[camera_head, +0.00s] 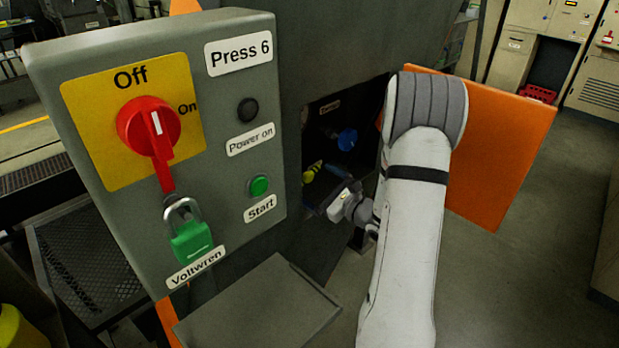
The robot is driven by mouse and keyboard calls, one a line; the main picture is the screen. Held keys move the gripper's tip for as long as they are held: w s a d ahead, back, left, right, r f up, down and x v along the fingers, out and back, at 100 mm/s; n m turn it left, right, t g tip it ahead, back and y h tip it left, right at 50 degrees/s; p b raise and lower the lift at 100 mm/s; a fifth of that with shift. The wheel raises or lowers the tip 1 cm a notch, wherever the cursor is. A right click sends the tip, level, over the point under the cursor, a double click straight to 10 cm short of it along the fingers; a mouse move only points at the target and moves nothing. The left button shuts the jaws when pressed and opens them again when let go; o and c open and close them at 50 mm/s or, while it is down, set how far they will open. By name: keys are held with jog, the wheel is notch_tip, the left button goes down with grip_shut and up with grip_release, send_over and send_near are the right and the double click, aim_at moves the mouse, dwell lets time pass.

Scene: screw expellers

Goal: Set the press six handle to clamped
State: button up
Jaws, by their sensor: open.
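The press is labelled Press 6 (238,53) on its grey control box (225,115). Inside the dark opening behind an open orange door (505,140) are a yellow part (311,172), which looks like a handle, and a blue round knob (347,139). A small label above the knob is too small to read. My gripper (318,190) reaches into the opening from the right, close to the yellow part, and is open. Whether it touches the yellow part cannot be told. The handle's position is unclear, as it is small and in shadow.
A red rotary switch (149,127) on a yellow plate points down, with a green padlock (190,240) below it. A black Power on lamp (248,109) and green Start button (259,187) sit beside it. A grey shelf (260,310) juts out below. Floor is clear at right.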

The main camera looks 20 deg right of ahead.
aim_at(308, 179)
jog(key=shift+x, duration=2.25)
jog(key=shift+d, duration=0.1)
jog(key=shift+c, duration=0.2)
jog(key=c, duration=0.8)
jog(key=shift+m, duration=2.1)
jog(key=o, duration=0.8)
jog(key=shift+o, duration=0.2)
jog(key=v, duration=0.7)
jog(key=shift+s+b, duration=0.3)
jog(key=shift+s, duration=0.1)
